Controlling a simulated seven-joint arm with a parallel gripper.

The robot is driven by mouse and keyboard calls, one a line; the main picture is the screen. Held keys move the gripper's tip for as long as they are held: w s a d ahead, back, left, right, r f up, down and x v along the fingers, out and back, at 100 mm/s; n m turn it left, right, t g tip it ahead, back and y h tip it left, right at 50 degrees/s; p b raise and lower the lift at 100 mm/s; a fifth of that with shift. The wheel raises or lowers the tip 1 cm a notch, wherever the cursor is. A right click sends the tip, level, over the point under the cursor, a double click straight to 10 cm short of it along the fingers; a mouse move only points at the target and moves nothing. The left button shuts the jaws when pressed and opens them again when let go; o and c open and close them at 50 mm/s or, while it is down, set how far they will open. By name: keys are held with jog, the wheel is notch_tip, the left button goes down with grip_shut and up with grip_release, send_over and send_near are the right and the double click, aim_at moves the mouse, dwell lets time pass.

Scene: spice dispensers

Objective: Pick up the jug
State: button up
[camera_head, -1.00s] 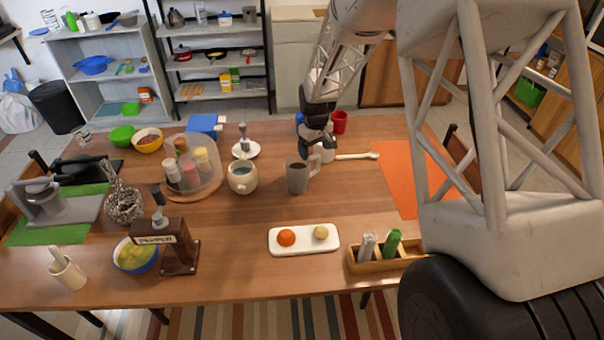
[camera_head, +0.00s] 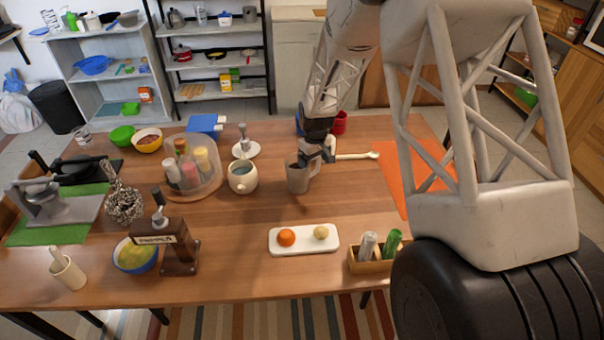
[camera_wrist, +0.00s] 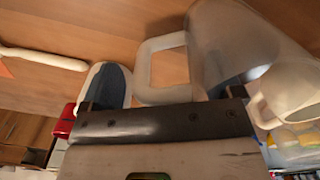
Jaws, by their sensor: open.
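The jug (camera_head: 298,179), a grey vessel with a side handle, stands upright on the table in the head view. My gripper (camera_head: 318,153) is at its upper right, beside the rim and handle. In the wrist view the jug's pale, shiny body (camera_wrist: 235,42) fills the upper right, and its squarish handle (camera_wrist: 164,44) is in front of my gripper (camera_wrist: 172,92). My gripper is open, with the handle near the middle of its gap. I cannot tell whether it touches the handle.
A cream pot (camera_head: 242,178) stands just left of the jug. A red cup (camera_head: 340,123) is behind my gripper, and a pale spoon (camera_head: 357,156) lies to its right. A white tray (camera_head: 304,249) with two round items is in front. Bare table lies between.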

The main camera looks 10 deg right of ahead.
jog(key=shift+c, duration=0.5)
jog(key=c, duration=1.1)
jog(key=shift+r, duration=0.35)
jog(key=shift+r, duration=4.6)
jog(key=shift+r, duration=0.15)
